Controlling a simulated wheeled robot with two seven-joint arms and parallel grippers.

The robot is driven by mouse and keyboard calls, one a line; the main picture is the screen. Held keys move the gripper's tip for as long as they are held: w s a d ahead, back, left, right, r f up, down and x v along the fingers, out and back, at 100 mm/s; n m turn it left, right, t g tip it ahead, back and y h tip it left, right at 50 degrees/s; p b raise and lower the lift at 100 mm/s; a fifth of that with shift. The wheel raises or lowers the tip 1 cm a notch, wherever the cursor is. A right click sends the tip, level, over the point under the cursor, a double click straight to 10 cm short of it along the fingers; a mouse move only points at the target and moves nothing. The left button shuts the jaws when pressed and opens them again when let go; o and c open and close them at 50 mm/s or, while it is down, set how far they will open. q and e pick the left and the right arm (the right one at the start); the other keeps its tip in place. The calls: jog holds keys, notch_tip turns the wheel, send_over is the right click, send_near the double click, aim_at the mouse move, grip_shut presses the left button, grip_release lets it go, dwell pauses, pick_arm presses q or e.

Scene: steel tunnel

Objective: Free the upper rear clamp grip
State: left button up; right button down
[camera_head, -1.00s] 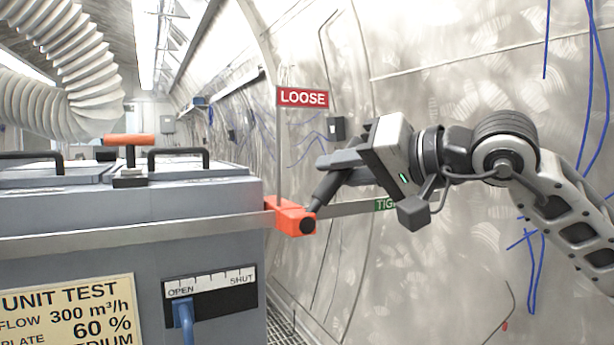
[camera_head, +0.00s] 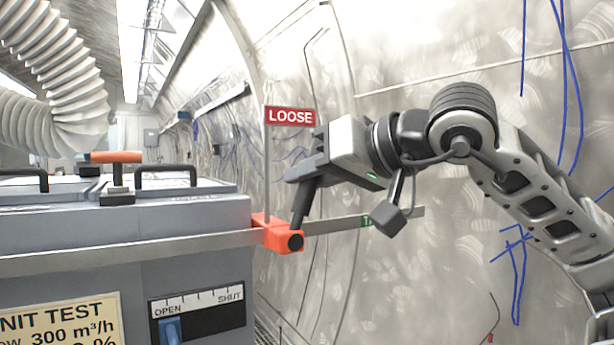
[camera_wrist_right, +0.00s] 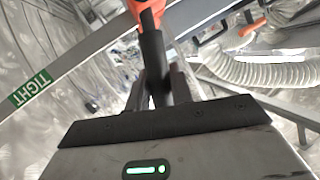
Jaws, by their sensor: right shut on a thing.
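My right gripper (camera_head: 306,180) is shut on the upper part of this handle; in the right wrist view the fingers (camera_wrist_right: 167,88) lie on both sides of the dark grip (camera_wrist_right: 153,58). A red LOOSE sign (camera_head: 291,117) stands above, and a green TIGHT label (camera_head: 367,221) is partly hidden by my arm. My left gripper is not in view.
The grey unit (camera_head: 90,275) fills the lower left, with black handles (camera_head: 165,177) and an orange T-handle (camera_head: 112,157) on top. A blue lever (camera_head: 170,330) sits by OPEN. A ribbed white hose (camera_head: 60,110) hangs upper left. The curved steel wall is close on the right.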

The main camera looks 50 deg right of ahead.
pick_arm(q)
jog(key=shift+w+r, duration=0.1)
pick_arm(e)
jog(key=shift+a+f, duration=0.1)
jog(key=c, duration=1.2)
grip_release()
jog(key=shift+c, duration=0.2)
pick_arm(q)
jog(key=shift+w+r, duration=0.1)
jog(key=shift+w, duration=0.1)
pick_arm(e)
jog(key=shift+s, duration=0.1)
jog(key=shift+s, duration=0.25)
pick_arm(q)
jog(key=b, duration=0.1)
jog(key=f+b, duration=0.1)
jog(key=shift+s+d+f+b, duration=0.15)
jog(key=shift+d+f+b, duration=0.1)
jog(key=shift+b, duration=0.15)
pick_arm(e)
jog(key=v, duration=1.5)
